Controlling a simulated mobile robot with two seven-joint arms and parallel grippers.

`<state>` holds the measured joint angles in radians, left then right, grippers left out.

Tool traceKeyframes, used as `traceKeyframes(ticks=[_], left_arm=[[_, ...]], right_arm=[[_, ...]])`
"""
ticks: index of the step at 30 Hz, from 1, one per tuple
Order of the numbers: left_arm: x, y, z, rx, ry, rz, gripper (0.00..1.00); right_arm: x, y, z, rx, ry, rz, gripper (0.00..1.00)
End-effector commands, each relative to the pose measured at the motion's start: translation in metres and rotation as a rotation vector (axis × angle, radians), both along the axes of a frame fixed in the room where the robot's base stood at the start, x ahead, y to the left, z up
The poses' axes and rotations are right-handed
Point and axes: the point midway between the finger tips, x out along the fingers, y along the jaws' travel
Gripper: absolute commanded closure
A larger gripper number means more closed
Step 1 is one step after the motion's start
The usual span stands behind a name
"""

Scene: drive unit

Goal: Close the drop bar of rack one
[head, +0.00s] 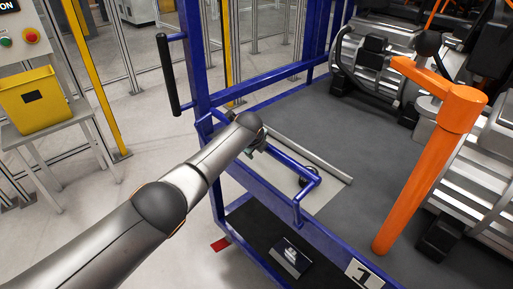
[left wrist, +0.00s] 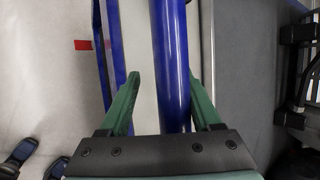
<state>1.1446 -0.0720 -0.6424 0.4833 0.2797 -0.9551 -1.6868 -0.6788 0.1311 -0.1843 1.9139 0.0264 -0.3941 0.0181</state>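Rack one is a blue frame (head: 203,100) with a plate marked 1 (head: 364,273) on its front edge. A blue bar (head: 292,167), which looks like the drop bar, runs low along the rack's front side and bends at its right end. My left gripper (head: 256,151) is at the left part of this bar, partly hidden by my own wrist. In the left wrist view the green fingers (left wrist: 163,85) are apart, with a blue bar (left wrist: 170,60) between them. The bar lies closer to the right finger; contact is unclear. My right gripper is out of view.
A black handle (head: 167,75) sticks out left of the rack. An orange post (head: 430,170) and metal units (head: 480,190) stand at the right. A yellow bin (head: 37,100) stands on a grey table at the left. The floor between is clear.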

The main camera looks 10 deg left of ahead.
Motion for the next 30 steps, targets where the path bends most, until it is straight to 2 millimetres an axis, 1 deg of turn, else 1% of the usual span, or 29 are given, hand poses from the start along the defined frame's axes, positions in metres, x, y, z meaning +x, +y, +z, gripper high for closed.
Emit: traceKeyframes(ticks=[5, 11, 15, 22, 30], left_arm=[[0.000, 0.000, 0.005, 0.000, -0.004, 0.000, 0.36], [-0.008, 0.000, 0.016, -0.001, -0.004, -0.001, 0.36], [-0.016, 0.000, 0.027, 0.001, -0.004, -0.002, 0.36], [-0.032, 0.000, 0.045, 0.001, -0.004, -0.001, 0.36], [-0.053, -0.001, 0.073, 0.000, -0.004, -0.002, 0.36]], right_arm=[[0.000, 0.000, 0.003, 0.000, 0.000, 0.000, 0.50], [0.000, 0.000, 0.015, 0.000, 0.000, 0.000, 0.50], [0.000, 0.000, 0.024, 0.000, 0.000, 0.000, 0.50], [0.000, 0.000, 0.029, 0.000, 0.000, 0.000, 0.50], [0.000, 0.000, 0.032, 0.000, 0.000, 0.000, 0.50]])
